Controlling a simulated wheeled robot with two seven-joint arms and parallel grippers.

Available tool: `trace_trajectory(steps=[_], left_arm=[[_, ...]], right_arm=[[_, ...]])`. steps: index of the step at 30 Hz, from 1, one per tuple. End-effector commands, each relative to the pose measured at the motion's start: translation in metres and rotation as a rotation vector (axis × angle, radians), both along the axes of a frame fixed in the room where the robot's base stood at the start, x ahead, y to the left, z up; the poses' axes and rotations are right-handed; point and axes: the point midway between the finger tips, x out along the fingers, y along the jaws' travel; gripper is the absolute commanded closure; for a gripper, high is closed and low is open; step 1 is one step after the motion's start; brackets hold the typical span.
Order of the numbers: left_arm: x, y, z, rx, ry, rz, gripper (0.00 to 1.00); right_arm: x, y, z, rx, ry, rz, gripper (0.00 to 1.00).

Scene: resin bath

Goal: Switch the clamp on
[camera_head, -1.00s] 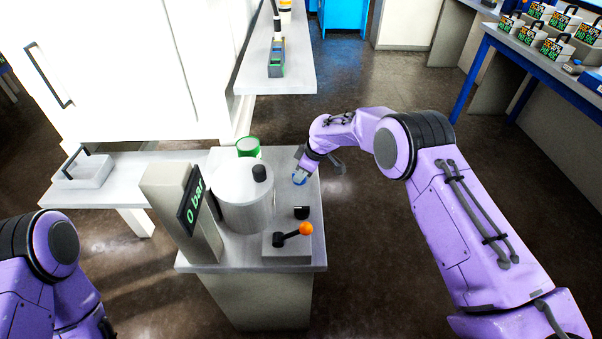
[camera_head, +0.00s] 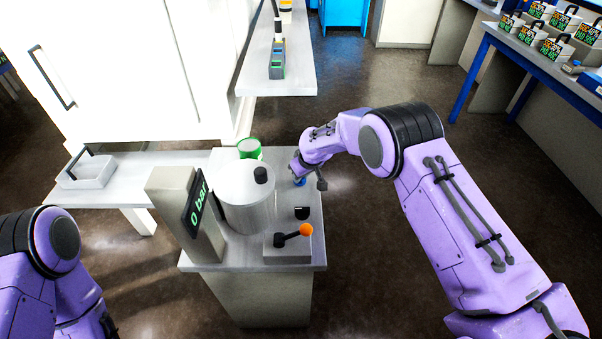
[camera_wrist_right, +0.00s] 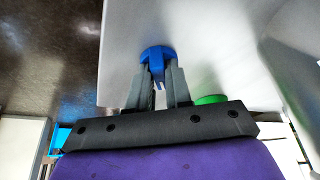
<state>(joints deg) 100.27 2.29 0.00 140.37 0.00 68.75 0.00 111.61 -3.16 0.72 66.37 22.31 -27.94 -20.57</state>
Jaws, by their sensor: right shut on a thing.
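A blue knob-like part (camera_head: 300,182) stands at the right edge of the grey bench top, beyond the steel pot. My right gripper (camera_head: 297,175) is at it. In the right wrist view both fingers of the right gripper (camera_wrist_right: 158,88) are closed around the blue part (camera_wrist_right: 157,53), whose rounded top shows beyond the fingertips. Its base is hidden. No label shows which part is the clamp. My left arm shows at the lower left, but its gripper is outside the view.
The steel pot (camera_head: 245,198) stands on the bench (camera_head: 232,256) beside a display post (camera_head: 175,215) reading "0 bar". An orange-balled lever (camera_head: 305,230) and a black knob (camera_head: 301,213) are nearer. A green-rimmed container (camera_head: 249,148) stands behind the pot.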

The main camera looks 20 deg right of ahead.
Motion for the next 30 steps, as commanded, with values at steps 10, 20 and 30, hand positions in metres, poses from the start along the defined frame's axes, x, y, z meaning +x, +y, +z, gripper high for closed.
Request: trace_trajectory(steps=[10,20,30], left_arm=[[0.0,0.0,0.0035,0.0,0.0,0.0,0.57],[0.0,0.0,0.0034,0.0,0.0,0.0,0.57],[0.0,0.0,0.0034,0.0,0.0,0.0,0.57]], right_arm=[[0.001,0.0003,0.0014,0.0,-0.003,-0.086,1.0],[0.001,0.0002,0.0012,0.0,-0.003,-0.091,1.0],[0.0004,0.0004,0.0005,0.0,-0.001,-0.09,0.6]])
